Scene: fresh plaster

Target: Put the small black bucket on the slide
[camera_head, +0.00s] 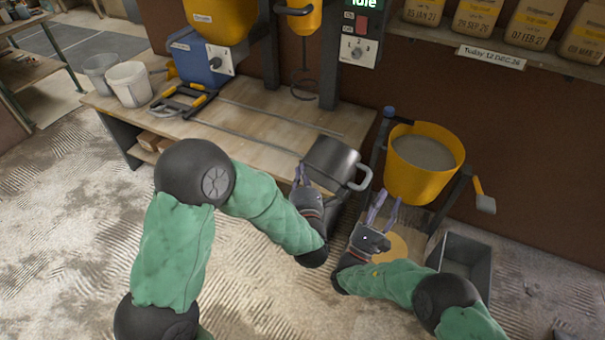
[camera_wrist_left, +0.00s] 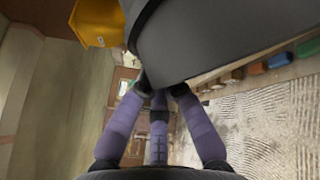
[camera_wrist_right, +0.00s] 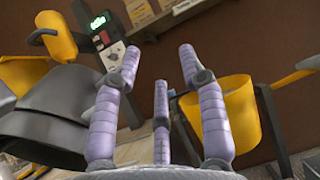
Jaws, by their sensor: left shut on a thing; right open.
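The small black bucket (camera_head: 333,158) is at the front right of the workbench, tilted, with a grey handle on its right side. My left gripper (camera_head: 301,178) is shut on it from the near left; the bucket fills the top of the left wrist view (camera_wrist_left: 215,35). I cannot tell whether it touches the bench. Two thin metal rails (camera_head: 255,122), perhaps the slide, run along the bench top to the bucket's left and behind it. My right gripper (camera_head: 385,206) is open and empty, right of the bucket. The bucket also shows at the left of the right wrist view (camera_wrist_right: 45,125).
A yellow bucket (camera_head: 416,180) with grey contents stands on a frame at the right, close to my right gripper. A grey bin (camera_head: 464,258) is below it. A mixing paddle (camera_head: 304,85) hangs over the bench. White (camera_head: 129,84) and grey buckets stand at the bench's left end.

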